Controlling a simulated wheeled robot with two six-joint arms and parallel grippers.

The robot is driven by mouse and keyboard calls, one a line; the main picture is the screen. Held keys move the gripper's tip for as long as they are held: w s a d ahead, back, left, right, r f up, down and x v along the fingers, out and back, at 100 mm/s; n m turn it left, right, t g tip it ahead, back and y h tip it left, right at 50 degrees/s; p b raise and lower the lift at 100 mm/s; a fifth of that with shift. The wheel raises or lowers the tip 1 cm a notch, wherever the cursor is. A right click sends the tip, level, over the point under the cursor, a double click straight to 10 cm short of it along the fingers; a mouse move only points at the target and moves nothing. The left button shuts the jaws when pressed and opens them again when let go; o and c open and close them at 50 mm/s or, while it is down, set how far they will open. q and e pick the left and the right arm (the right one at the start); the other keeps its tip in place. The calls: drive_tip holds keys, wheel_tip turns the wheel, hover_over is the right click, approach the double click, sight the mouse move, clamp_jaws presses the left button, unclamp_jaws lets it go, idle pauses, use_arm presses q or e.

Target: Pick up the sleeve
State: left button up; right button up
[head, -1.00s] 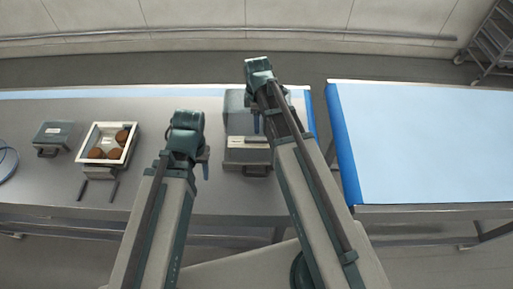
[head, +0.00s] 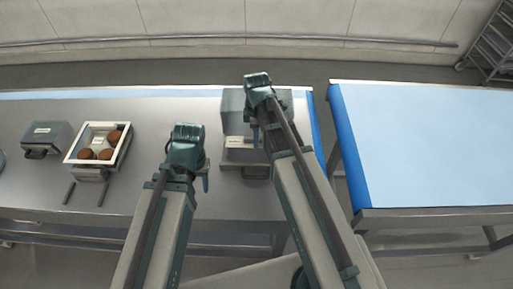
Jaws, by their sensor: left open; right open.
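I cannot tell for sure which thing is the sleeve. A pale flat piece (head: 237,143) lies in the open grey case at the centre of the steel table, partly hidden by my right arm. My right gripper (head: 256,134) is open above this case, its fingers pointing down. My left gripper (head: 205,184) is open to the left of the case, over the table's front part. Neither gripper visibly holds anything. The fingertips are small and partly hidden by the arms.
A white-rimmed tray (head: 72,150) with brown rounds (head: 105,154) stands on the left of the steel table (head: 150,120). A closed grey case (head: 46,136) is left of it, and two dark bars (head: 69,193) lie in front. A blue-covered table (head: 430,140) stands right, across a gap.

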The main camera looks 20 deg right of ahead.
drive_tip(key=shift+f, duration=0.2)
clamp_jaws()
idle(0.3)
drive_tip(key=shift+r, duration=0.1)
wheel_tip(320, 180, up, 10)
drive_tip(key=p, duration=1)
